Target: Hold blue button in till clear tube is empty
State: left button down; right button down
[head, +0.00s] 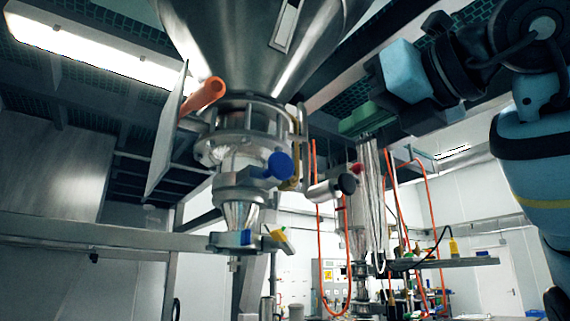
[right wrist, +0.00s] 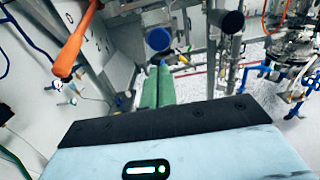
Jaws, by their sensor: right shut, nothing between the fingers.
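The blue round button (head: 280,165) sticks out from the right side of the metal sifter column below the hopper. It also shows in the right wrist view (right wrist: 158,39), just beyond my fingertips. The clear, see-through tube section (head: 240,214) tapers below the button's level; I cannot tell how much powder is in it. My right gripper (head: 352,124) has green fingers, shut and empty, to the right of and above the button, apart from it in the head view. The fingers show together in the right wrist view (right wrist: 158,70). My left gripper is in neither view.
A large steel hopper (head: 255,50) hangs above the column. An orange handle (head: 203,95) and a flat metal plate (head: 166,130) are at its left. A black round knob (head: 347,184) sits right of the button. Orange hoses and lab equipment stand behind.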

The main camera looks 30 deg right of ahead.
aim_at(285, 165)
jog(key=w, duration=0.9)
jog(key=w+a, duration=0.1)
jog(key=w, duration=0.3)
jog(key=shift+w, duration=0.2)
jog(key=shift+w+a, duration=0.1)
jog(key=shift+w, duration=1.2)
jog(key=shift+w+f, duration=0.1)
jog(key=shift+f, duration=0.05)
dwell(5.1)
